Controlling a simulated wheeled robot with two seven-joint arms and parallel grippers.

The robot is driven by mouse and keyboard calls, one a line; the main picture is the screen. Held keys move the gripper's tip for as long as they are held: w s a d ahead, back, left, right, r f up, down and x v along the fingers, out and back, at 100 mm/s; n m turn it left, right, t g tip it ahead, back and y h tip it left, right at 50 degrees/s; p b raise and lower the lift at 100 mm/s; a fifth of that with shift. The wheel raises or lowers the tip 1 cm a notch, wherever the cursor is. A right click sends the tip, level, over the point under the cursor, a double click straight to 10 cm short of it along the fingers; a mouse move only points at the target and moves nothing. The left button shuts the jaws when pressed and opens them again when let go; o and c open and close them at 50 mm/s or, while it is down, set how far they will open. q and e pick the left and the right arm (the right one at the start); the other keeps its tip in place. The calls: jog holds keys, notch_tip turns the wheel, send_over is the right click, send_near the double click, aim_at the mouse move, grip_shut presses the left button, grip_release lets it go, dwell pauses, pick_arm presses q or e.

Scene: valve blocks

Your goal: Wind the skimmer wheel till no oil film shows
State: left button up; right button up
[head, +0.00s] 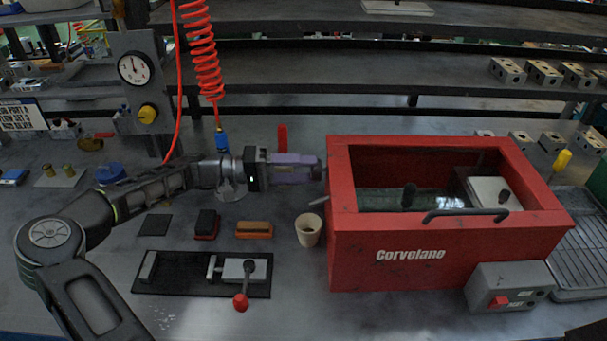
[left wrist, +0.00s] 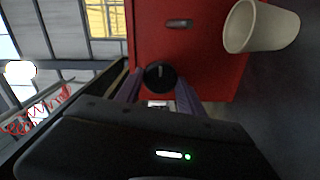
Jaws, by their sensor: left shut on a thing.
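The red skimmer tank (head: 440,255) stands right of centre. Inside it lies a dark greenish surface (head: 380,199), with a bright glossy patch (head: 450,202) to its right; I cannot tell how much is oil film. My left gripper (head: 320,168) reaches the tank's left wall from the left. In the left wrist view its fingers (left wrist: 160,92) lie either side of a round black knob (left wrist: 160,76), apparently the skimmer wheel's, and are shut on it. The fingers hide the knob in the head view. My right gripper is out of view.
A pale cup (head: 308,230) stands below a grey spout (head: 319,201) on the tank's left wall. A grey switch box (head: 508,286) is at front right. A black base (head: 180,275) with a red-knobbed clamp lies front left. A red coiled hose (head: 205,60) hangs behind my arm.

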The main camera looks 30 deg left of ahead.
pick_arm(q)
jog(key=shift+f+m+b, duration=0.1)
jog(key=shift+m+b, duration=4.65)
jog(key=shift+m, duration=1.15)
jog(key=o, duration=1.3)
jog(key=shift+o, duration=0.2)
jog(key=shift+a, duration=0.1)
